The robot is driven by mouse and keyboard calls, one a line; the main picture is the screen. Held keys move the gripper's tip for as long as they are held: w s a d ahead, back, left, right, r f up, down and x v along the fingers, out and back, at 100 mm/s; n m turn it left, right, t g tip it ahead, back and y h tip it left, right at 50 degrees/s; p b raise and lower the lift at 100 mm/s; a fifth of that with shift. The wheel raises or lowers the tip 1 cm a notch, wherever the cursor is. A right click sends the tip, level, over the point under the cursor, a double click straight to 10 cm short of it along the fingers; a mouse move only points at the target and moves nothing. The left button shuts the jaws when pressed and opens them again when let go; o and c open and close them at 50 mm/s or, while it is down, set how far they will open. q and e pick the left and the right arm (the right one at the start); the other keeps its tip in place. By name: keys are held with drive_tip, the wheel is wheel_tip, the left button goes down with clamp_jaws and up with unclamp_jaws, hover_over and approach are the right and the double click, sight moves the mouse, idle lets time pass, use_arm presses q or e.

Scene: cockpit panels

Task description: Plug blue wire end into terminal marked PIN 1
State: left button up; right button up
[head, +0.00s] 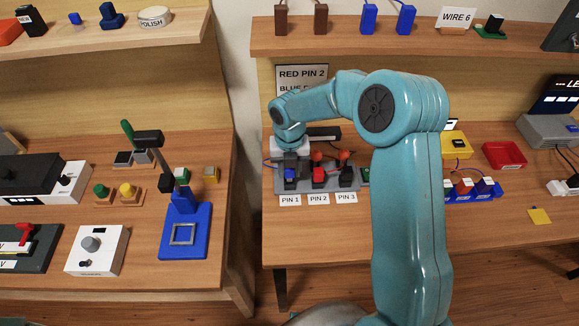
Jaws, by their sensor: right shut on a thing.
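The terminal block (335,185) sits on the right-hand desk, with labels PIN 1 (290,199), PIN 2 (318,198) and PIN 3 (346,197) along its front. My right gripper (290,168) points down at the PIN 1 position and is shut. A blue piece (291,174), apparently the blue wire end, shows at its tips. I cannot tell whether it is seated in the terminal. Red parts (318,174) show at PIN 2. My right arm hides part of the desk. My left gripper is not in view.
A partly hidden sign (302,75) reading RED PIN 2 stands behind the block. A yellow box (457,146), a red tray (504,155) and a blue block with several switches (470,190) lie to the right. The left desk holds other panels, across a gap.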

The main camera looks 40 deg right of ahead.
drive_tip(key=shift+f+b, duration=0.65)
drive_tip(key=shift+f, duration=0.55)
drive_tip(key=o, duration=1.1)
wheel_tip(320, 180, up, 16)
drive_tip(key=shift+r, duration=0.2)
drive_tip(key=shift+a, duration=0.1)
